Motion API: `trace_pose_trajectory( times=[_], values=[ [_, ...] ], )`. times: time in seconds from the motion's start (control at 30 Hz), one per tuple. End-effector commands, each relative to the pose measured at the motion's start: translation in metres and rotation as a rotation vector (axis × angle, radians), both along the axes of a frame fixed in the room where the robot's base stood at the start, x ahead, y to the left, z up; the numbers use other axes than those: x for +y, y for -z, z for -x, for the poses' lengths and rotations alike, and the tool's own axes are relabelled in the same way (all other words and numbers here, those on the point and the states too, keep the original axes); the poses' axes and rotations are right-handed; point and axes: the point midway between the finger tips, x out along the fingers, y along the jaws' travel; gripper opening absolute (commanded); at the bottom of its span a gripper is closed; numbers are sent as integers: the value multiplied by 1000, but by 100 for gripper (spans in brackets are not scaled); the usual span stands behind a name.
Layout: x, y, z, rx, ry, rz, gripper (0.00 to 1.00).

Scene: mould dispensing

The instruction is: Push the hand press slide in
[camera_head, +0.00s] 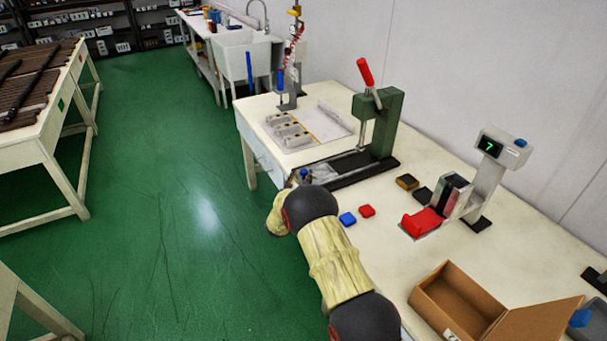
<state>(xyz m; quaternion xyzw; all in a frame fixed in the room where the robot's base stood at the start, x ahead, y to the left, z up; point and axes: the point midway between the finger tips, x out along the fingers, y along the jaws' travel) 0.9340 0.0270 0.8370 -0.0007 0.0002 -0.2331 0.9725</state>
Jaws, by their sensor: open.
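The hand press (386,122) stands on the work table, a green column with a red-handled lever (366,73) raised up. Its dark base with a slide track (343,166) runs left from the column toward the table's front edge. A small blue knob-like part (304,173) shows at the track's near end, just beyond my wrist. My arm (333,258) reaches in from the lower right, and its wrist is beside that end. My gripper is hidden behind the arm and wrist. I cannot tell whether it touches the slide.
A grey mould plate (322,122) with blocks (287,131) lies left of the press. A red-trayed device (424,222) and an open cardboard box (440,295) stand right. Green floor is clear at left.

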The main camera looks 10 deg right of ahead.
Motion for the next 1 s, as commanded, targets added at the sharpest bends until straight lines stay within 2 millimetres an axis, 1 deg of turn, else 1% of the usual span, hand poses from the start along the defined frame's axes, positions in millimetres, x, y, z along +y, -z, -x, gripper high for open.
trace_pose_trajectory(
  times=[0.03, 0.2, 0.37, 0.6, 1.0],
  values=[
    [-5, 2, -7, -2, 2, -1, 40],
    [-13, 2, -25, -1, 1, -2, 40],
    [-17, 0, -32, -1, 1, -2, 40],
    [-17, -1, -33, 0, 1, -1, 40],
    [-17, 0, -33, 0, 1, -1, 18]
  ],
)
